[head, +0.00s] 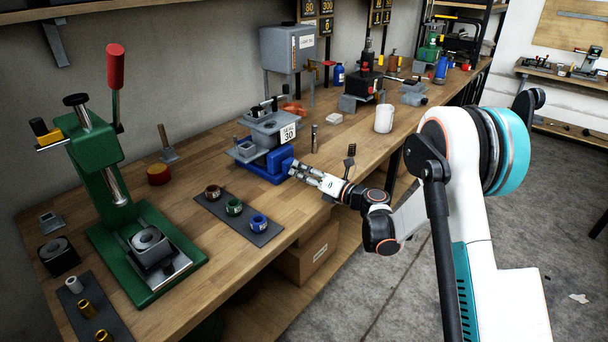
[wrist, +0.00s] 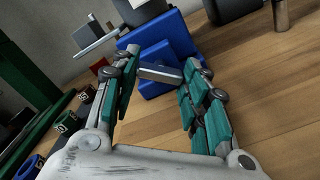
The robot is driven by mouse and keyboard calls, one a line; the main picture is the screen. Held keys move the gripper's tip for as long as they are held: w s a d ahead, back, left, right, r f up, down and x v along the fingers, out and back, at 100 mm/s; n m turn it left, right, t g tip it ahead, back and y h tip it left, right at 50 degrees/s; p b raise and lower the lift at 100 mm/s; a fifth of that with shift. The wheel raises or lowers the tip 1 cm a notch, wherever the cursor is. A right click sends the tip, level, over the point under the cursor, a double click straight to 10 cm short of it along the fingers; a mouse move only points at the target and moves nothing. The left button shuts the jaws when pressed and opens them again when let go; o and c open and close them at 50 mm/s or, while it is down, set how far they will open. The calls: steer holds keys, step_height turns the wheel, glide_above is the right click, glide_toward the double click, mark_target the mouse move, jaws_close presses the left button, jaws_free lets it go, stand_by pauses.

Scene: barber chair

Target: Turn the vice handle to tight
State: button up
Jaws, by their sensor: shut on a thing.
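The blue vice (head: 262,171) stands near the front edge of the wooden workbench, with a grey block and a label reading 30 above it. In the wrist view the blue vice body (wrist: 160,52) is straight ahead, past the fingertips. The vice handle (wrist: 160,74) is a short grey bar lying across between my fingers, against the blue face. My gripper (head: 298,168) reaches in from the right at the vice's front. The head view hides most of the handle.
A green press (head: 120,215) with a red lever stands at left. A dark mat (head: 226,211) with three ringed parts lies just in front of the vice. A small black spring (head: 351,150) and a white mug (head: 384,119) stand to the right, near my arm.

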steer(key=m, duration=0.4)
steer(key=shift+m, duration=0.3)
steer(key=shift+m+b, duration=0.3)
steer(key=shift+m, duration=2.3)
steer(key=o, duration=1)
steer(key=shift+w+f, duration=0.1)
steer(key=shift+o, duration=0.2)
